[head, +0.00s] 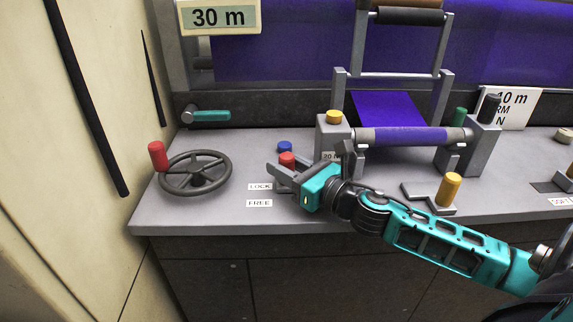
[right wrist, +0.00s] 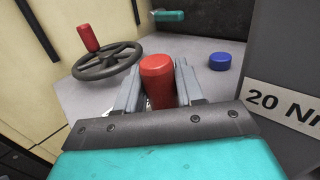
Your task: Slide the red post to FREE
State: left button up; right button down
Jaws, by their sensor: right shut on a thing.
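The red post (head: 287,160) is a short upright cylinder on the grey counter, beside the LOCK label (head: 260,187). The FREE label (head: 259,203) lies nearer the counter's front edge. My right gripper (head: 281,171) is shut on the red post, with a finger on either side of it. In the right wrist view the red post (right wrist: 158,80) stands between the two grey fingers. The post's base and its slot are hidden by my gripper. My left gripper is not in view.
A handwheel (head: 195,174) with a red knob stands to the left. A blue button (head: 285,147) is just behind the post. A grey roller stand (head: 331,138) rises close on the right, and a yellow-knobbed lever (head: 449,190) is farther right.

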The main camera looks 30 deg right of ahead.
jog(key=s+a, duration=0.1)
jog(key=s+a+p, duration=0.1)
jog(key=s, duration=0.1)
jog(key=shift+s+a, duration=0.1)
jog(key=shift+s, duration=0.15)
jog(key=shift+s+a, duration=0.2)
jog(key=shift+s, duration=0.1)
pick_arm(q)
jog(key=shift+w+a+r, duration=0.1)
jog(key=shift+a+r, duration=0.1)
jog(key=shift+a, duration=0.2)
pick_arm(e)
jog(key=shift+s+a+f, duration=0.1)
jog(key=shift+a, duration=0.05)
jog(key=c, duration=1.1)
grip_release()
jog(key=o, duration=0.3)
jog(key=shift+s, duration=0.1)
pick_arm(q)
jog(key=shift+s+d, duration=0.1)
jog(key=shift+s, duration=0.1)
